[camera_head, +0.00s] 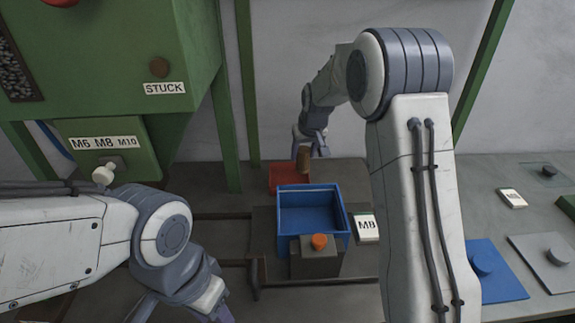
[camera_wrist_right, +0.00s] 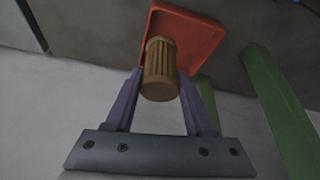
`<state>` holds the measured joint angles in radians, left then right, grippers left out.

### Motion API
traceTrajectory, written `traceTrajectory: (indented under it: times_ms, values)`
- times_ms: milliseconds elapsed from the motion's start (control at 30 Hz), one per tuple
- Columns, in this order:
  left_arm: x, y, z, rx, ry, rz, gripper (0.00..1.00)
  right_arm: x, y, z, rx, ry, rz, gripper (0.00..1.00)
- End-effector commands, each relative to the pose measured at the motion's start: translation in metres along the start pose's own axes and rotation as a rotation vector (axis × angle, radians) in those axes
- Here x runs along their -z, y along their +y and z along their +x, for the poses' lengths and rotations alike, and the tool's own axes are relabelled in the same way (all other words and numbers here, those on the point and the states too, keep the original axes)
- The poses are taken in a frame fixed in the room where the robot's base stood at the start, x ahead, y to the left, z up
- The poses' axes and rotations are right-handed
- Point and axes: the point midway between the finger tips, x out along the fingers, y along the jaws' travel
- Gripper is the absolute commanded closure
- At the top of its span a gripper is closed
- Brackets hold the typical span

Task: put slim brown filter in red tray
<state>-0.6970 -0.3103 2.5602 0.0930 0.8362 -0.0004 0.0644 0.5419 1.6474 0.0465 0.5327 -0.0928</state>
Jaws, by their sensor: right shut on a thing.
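The slim brown filter (camera_wrist_right: 160,70) is a ribbed brown cylinder between the fingers of my right gripper (camera_wrist_right: 160,85). In the head view the filter (camera_head: 304,160) hangs upright below the right gripper (camera_head: 311,150), over or in front of the red tray. The red tray (camera_head: 283,178) lies on the bench behind the blue bin; it also shows in the right wrist view (camera_wrist_right: 195,38) just beyond the filter. I cannot tell whether the filter touches the tray. My left gripper (camera_head: 195,312) is at the bottom edge, mostly cut off, its fingers unclear.
A blue bin (camera_head: 341,215) stands in front of the red tray, with a grey block with an orange knob (camera_head: 319,242) at its front. An M8 card (camera_head: 367,227) lies to its right. Green machine posts (camera_head: 224,135) rise at the left. Blue (camera_head: 500,283) and grey plates (camera_head: 548,262) lie at right.

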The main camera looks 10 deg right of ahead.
Motion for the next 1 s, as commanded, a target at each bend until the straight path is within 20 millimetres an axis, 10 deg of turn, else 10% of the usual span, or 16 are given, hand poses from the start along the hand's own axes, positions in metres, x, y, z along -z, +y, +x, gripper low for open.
traceTrajectory:
  times_ms: [600, 1000]
  values:
    - [0.001, 0.002, -0.020, 0.000, 0.000, 0.000, 0.50, 0.013, -0.036, 0.076, 0.002, -0.003, -0.004, 1.00]
    - [0.001, 0.001, -0.019, 0.000, 0.000, 0.000, 0.50, 0.010, -0.035, 0.085, 0.001, 0.001, -0.003, 1.00]
